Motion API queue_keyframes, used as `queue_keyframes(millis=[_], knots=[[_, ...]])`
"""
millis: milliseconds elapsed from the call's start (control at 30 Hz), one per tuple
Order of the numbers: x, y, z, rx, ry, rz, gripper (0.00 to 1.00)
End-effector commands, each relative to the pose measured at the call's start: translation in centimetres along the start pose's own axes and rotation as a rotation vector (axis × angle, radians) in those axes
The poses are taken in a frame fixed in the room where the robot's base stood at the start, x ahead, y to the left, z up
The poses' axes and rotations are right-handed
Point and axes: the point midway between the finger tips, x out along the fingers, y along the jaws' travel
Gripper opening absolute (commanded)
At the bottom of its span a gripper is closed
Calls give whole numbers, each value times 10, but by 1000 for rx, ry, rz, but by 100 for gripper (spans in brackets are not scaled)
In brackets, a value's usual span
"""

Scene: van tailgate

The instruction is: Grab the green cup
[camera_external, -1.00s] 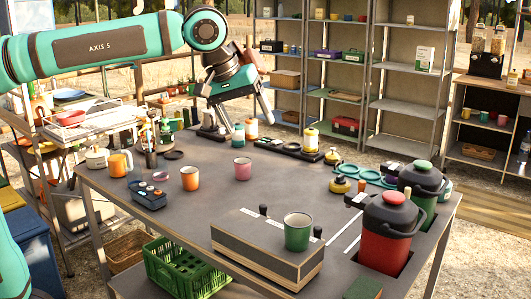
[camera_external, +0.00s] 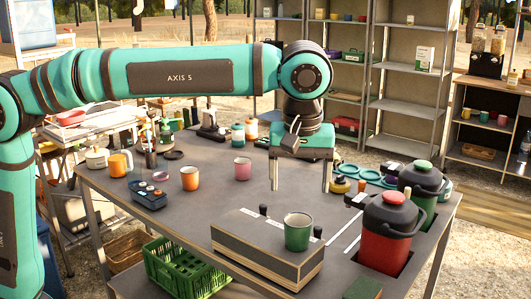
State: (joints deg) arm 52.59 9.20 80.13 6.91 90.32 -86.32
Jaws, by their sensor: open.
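The green cup (camera_external: 298,232) stands upright on the right part of a long, low box (camera_external: 262,252) near the front of the grey table (camera_external: 215,208). My gripper (camera_external: 300,186) is open and empty, its two fingers pointing down over the table. In the picture it is above and behind the green cup, apart from it. The cup is in full view and nothing hides it.
A pink cup (camera_external: 242,168) and an orange cup (camera_external: 190,178) stand left of my gripper. A red jug (camera_external: 388,235) and a green jug (camera_external: 424,185) stand at right. Small dark knobs (camera_external: 263,209) rise from the box's back edge. Bare tabletop lies left of the box.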

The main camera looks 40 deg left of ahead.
Motion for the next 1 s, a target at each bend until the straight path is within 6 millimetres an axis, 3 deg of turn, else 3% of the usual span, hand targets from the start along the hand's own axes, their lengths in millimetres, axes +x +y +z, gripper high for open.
queue_keyframes(millis=[300,733,1000], knots=[[55,-1,0,0,0,-1,77],[84,0,0,0,0,0,77],[119,0,0,0,0,0,77]])
